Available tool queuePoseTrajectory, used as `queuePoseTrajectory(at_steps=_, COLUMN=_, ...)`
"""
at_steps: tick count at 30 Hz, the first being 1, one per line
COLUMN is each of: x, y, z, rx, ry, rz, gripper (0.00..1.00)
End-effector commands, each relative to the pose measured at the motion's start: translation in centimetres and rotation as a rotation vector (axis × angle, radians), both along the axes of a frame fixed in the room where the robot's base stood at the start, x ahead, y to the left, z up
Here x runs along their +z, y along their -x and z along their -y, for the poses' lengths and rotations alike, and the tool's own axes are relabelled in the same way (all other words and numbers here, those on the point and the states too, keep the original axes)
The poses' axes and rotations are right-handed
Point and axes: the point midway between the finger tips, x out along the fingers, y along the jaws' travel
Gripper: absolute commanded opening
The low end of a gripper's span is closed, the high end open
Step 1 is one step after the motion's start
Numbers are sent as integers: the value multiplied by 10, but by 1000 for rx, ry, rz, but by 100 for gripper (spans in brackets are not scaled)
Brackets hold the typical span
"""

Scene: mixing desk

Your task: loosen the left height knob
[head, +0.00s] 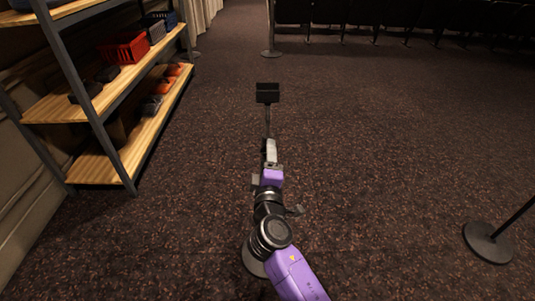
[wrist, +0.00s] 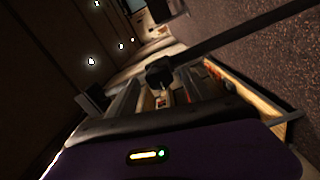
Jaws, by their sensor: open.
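In the wrist view a dark, blocky knob-like piece (wrist: 159,72) sits just ahead of my gripper (wrist: 145,92), at the end of a dark pole (wrist: 240,33) running to the upper right. I take it for the left height knob. The jaws are apart and I see nothing held; whether they touch the knob I cannot tell. In the head view my purple arm reaches forward to my gripper (head: 271,150), by a thin stand topped with a black box (head: 267,93). The arm hides much of this stand, and the knob is not clear there.
A wooden shelf unit (head: 125,100) with a red basket (head: 124,48) and other items stands at the left. A round stand base (head: 488,243) with a slanting pole is at the right. A post base (head: 270,53) and dark seats are farther back. Carpet between is open.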

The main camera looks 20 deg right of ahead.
Motion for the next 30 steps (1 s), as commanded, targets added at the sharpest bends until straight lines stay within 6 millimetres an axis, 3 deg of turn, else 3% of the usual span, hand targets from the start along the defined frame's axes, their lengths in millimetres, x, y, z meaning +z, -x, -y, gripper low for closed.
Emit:
queuePoseTrajectory(at_steps=6, x=0, y=36, z=-12, rx=2, ry=0, rz=-2, gripper=59)
queuePoseTrajectory(at_steps=12, x=0, y=57, z=-19, rx=2, ry=1, rz=-1, gripper=59)
queuePoseTrajectory(at_steps=30, x=1, y=61, z=-21, rx=5, ry=-3, rz=3, gripper=59)
